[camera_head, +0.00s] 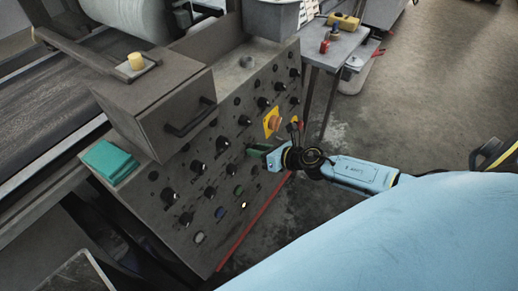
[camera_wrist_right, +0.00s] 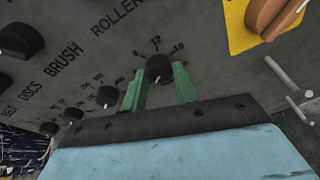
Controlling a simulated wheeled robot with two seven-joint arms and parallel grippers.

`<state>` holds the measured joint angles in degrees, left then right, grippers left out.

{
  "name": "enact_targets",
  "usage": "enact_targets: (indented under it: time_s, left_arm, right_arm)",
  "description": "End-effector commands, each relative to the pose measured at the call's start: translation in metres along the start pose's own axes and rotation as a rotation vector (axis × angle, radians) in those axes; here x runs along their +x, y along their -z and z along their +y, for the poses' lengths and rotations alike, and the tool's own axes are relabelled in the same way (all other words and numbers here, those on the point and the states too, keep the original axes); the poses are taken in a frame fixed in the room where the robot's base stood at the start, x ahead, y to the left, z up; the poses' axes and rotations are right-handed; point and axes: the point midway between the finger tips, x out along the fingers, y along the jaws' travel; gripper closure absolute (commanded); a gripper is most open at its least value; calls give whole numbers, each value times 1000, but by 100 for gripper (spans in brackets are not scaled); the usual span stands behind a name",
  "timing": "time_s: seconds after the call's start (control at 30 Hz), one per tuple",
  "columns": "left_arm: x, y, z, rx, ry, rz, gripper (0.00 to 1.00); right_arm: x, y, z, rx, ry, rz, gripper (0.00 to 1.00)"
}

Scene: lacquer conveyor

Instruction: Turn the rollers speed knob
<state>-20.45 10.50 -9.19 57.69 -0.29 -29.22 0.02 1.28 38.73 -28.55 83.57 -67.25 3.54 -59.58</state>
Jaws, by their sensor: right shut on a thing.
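The rollers speed knob (camera_wrist_right: 159,68) is a round black knob with numbers such as 12 around it. It sits below the printed word ROLLER on the grey panel. My right gripper (camera_wrist_right: 160,82) has its green fingers on either side of this knob and is shut on it. The knob is hidden there behind the fingers. My left gripper does not show.
The control panel (camera_head: 222,172) carries several other black knobs close by. A drawer handle (camera_head: 190,118) juts out above left. A teal cloth (camera_head: 110,161) lies on the left ledge. A small table (camera_head: 345,50) with tools stands behind. The floor (camera_head: 420,110) at right is clear.

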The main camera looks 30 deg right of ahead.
Motion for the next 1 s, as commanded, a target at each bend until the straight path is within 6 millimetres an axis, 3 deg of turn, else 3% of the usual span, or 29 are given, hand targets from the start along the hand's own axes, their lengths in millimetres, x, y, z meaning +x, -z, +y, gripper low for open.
enact_targets:
  time_s: [0.57,0.6,0.7,0.73,1.0]
  left_arm:
    - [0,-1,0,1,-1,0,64]
    - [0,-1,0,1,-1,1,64]
    - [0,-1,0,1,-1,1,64]
    - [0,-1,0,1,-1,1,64]
    - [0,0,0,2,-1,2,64]
  right_arm:
    - [0,1,0,-29,6,-1,94]
    - [0,1,0,-29,6,-1,66]
    - [0,1,0,-28,6,-1,53]
    - [0,1,0,-28,6,-1,49]
    - [0,0,0,-27,6,-1,49]
